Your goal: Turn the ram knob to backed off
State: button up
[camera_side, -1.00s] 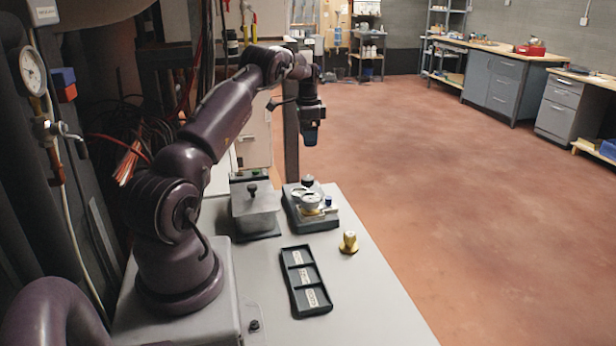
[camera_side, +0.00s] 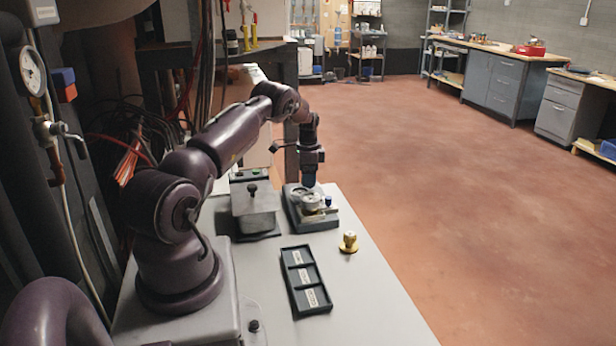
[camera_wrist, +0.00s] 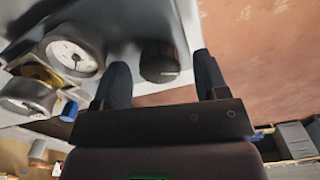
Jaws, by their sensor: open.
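The ram knob, a dark round ribbed knob (camera_wrist: 160,62), stands on the small grey device with gauges. In the wrist view it lies between my open gripper fingers (camera_wrist: 162,82), a little beyond their tips, and I cannot tell if they touch it. In the side view my gripper (camera_side: 309,184) points down over the back of the device (camera_side: 299,218) and hides the knob. Two round white gauges (camera_wrist: 74,57) with a brass part between them sit beside the knob. A blue cap (camera_wrist: 68,111) is near the left finger.
A grey box with a black-knobbed lid (camera_side: 254,205) stands left of the device. A black tray with three labelled compartments (camera_side: 305,281) lies in front. A yellow knobbed piece (camera_side: 348,242) stands near the bench's right edge.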

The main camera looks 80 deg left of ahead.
jog(key=shift+f, duration=0.15)
jog(key=c, duration=0.9)
jog(key=shift+n, duration=0.3)
jog(key=n, duration=0.5)
jog(key=shift+n, duration=0.4)
jog(key=n, duration=1)
jog(key=shift+n, duration=0.4)
jog(key=n, duration=0.5)
jog(key=shift+s, duration=0.1)
